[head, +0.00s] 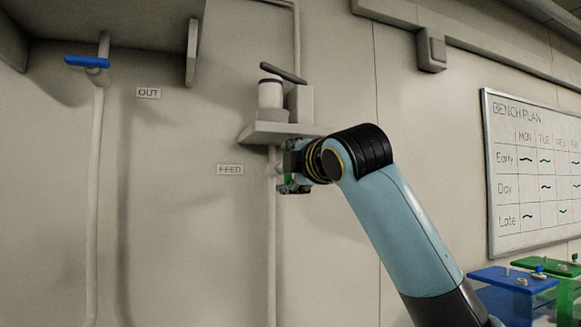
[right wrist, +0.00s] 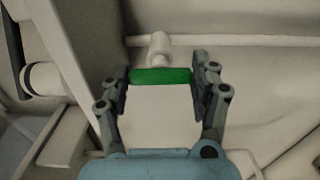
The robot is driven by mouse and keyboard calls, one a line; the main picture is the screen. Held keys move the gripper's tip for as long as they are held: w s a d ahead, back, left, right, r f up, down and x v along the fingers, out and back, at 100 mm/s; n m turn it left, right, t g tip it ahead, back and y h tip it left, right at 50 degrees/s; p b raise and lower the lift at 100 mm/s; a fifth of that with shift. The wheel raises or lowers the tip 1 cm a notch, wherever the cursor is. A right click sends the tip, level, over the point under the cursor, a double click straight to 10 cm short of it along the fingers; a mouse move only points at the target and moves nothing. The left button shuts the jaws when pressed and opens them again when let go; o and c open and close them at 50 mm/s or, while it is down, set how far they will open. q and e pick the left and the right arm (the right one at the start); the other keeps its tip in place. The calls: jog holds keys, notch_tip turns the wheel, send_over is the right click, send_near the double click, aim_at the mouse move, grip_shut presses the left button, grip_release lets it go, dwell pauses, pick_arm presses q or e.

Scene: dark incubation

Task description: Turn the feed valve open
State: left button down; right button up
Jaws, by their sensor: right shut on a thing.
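The feed valve's green handle (right wrist: 160,76) lies between the fingers of my right gripper (right wrist: 162,72) in the right wrist view, with a finger at each end. The handle lies about parallel to the pale pipe (right wrist: 245,40) behind it, and a pale stem (right wrist: 159,48) joins them. In the head view my right gripper (head: 288,170) is at the feed pipe (head: 272,250), just right of the FEED label (head: 230,169). My wrist hides most of the valve there. My left gripper is not in view.
A blue valve handle (head: 87,62) sits crosswise on the left pipe near the OUT label (head: 148,93). A small shelf (head: 262,131) holding a white jar (head: 270,94) and a box is just above my right gripper. A whiteboard (head: 535,170) and lidded boxes (head: 515,280) are at right.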

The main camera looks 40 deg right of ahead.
jog(key=o, duration=1.1)
jog(key=shift+c, duration=0.2)
jog(key=shift+o, duration=0.6)
